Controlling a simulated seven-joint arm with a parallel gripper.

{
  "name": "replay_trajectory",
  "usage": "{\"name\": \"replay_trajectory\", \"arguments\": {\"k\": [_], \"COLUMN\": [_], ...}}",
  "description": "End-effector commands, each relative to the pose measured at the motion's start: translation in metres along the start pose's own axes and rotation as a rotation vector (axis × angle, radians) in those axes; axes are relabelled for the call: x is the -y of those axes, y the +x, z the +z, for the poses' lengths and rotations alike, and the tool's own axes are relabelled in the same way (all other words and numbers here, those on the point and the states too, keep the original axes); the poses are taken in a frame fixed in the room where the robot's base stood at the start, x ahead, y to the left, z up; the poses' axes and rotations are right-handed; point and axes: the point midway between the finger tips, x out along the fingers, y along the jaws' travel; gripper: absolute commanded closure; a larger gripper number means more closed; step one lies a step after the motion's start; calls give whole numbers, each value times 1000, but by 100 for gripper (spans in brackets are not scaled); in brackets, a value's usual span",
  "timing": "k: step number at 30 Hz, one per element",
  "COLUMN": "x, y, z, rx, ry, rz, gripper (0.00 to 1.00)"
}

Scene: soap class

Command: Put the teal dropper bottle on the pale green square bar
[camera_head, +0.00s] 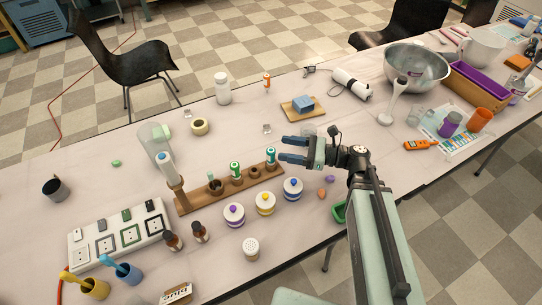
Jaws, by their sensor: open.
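A smaller green piece (116,163) lies farther left.
A white bottle (223,89), a tape roll (200,127) and a blue block on a board (303,105) stand behind. Table near the left is partly clear.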

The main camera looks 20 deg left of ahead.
Motion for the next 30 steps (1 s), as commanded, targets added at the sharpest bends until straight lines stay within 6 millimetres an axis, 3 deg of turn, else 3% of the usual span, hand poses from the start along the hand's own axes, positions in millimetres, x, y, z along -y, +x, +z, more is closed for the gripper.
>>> {"name": "replay_trajectory", "arguments": {"k": [2,3,18,30], "x": [-1,-11,-5,-5], "y": [0,-4,-2,23], "z": [8,8,-43,-44], "rx": [0,0,0,0], "ry": [-2,0,0,0], "rz": [0,-1,1,1], "gripper": [40,40,40,40]}}
